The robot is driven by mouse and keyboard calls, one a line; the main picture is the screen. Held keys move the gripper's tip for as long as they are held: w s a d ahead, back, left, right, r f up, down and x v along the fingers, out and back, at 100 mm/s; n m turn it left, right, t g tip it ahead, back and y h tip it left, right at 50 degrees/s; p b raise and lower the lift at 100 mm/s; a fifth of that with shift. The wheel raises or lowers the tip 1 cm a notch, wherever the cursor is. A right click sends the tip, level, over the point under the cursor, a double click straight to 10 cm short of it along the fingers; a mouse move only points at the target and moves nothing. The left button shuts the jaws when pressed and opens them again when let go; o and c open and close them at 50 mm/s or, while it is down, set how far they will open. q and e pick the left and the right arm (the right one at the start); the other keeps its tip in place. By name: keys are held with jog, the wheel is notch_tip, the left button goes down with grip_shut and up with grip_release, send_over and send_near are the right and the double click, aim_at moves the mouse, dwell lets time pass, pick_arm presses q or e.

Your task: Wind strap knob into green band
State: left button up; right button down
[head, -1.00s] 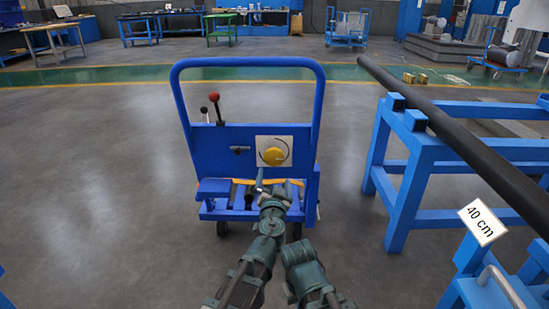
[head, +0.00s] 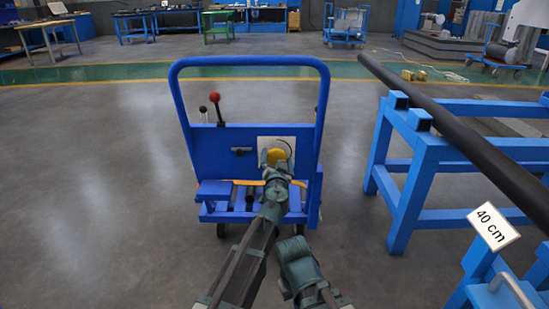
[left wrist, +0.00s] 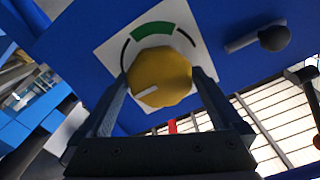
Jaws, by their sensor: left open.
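The yellow strap knob (head: 277,155) sits on a white plate on the blue cart's upright panel. In the left wrist view the knob (left wrist: 165,70) is large, with a white pointer mark toward its lower left. The green band (left wrist: 152,30) is on the white plate (left wrist: 112,48) above the knob, along a dark arc. My left gripper (head: 274,158) is at the knob and partly hides it. In the left wrist view its open fingers (left wrist: 160,80) stand on either side of the knob; I cannot tell whether they touch it.
The blue cart (head: 195,150) has a red-knobbed lever (head: 215,98) at its left and a T-shaped handle (head: 241,150). A blue stand (head: 420,165) carrying a dark bar (head: 455,130) is at the right. Floor left of the cart is clear.

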pick_arm(q)
jog(key=shift+w, duration=0.1)
jog(key=c, duration=1.1)
jog(key=m, duration=0.6)
jog(key=shift+f, duration=0.1)
jog(key=m, duration=0.5)
jog(key=shift+d+f, duration=0.1)
jog(key=m, duration=0.5)
jog(key=shift+f+m+b, duration=0.1)
jog(key=shift+m+b, duration=0.2)
jog(key=shift+m, duration=0.1)
jog(key=m, duration=0.4)
jog(key=shift+m, duration=0.3)
jog(key=shift+f+m, duration=0.1)
jog(key=shift+m, duration=0.2)
